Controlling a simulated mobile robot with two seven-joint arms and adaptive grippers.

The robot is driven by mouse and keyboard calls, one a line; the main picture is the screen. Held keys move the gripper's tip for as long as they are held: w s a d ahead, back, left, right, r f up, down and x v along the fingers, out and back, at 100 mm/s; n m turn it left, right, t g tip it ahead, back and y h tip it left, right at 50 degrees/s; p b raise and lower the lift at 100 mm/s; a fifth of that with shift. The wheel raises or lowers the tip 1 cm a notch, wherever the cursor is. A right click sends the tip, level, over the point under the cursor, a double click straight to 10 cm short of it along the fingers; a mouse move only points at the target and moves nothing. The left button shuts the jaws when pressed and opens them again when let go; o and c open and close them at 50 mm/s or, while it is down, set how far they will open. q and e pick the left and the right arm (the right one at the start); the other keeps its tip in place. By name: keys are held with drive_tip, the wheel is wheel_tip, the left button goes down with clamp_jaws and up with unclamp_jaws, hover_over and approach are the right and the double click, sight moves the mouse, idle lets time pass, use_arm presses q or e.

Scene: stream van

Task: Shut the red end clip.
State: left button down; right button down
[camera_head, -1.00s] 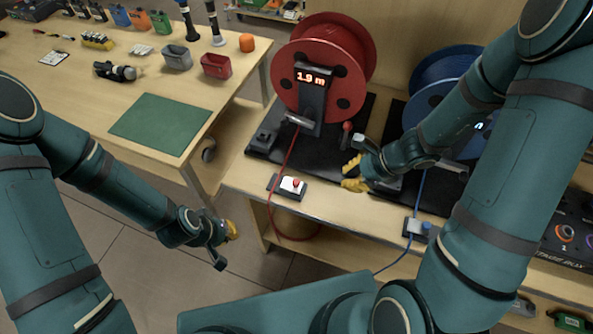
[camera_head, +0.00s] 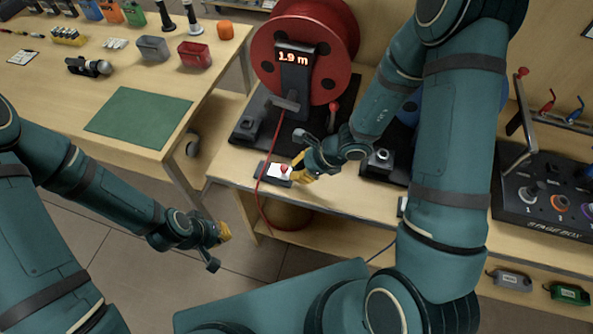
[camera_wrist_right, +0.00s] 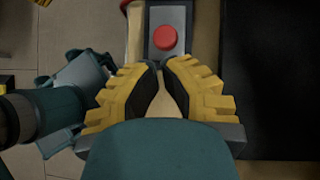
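The red end clip (camera_head: 280,172) is a small pale block with a red knob on a dark base, near the front edge of the bench. The red cable runs down beside it. In the right wrist view its red knob (camera_wrist_right: 165,37) shows just beyond the fingertips. My right gripper (camera_head: 298,170) is right beside the clip, and its yellow fingers (camera_wrist_right: 162,68) are drawn together at the tips with nothing seen between them. Whether they touch the clip is unclear. My left gripper (camera_head: 224,232) hangs over the floor, away from the clip; its finger gap is not clear.
The red cable reel (camera_head: 300,40) with its 1.9 m display stands behind the clip. A red-knobbed lever (camera_head: 333,108) rises beside it. My right arm hides most of the blue reel. A stage box (camera_head: 545,195) is at right, and a side table (camera_head: 205,90) at left.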

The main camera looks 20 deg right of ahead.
sight(281, 167)
drive_tip(key=shift+w+a+f, duration=0.1)
drive_tip(key=shift+a, duration=0.15)
drive_tip(key=a, duration=0.1)
drive_tip(key=w+a+b, duration=0.1)
drive_tip(key=w+a, duration=0.1)
drive_tip(key=shift+w+a, duration=0.25)
drive_tip(key=shift+a, duration=0.1)
use_arm(q)
drive_tip(key=shift+s+f, duration=0.2)
drive_tip(key=shift+f, duration=0.4)
use_arm(e)
drive_tip(key=shift+d, duration=0.1)
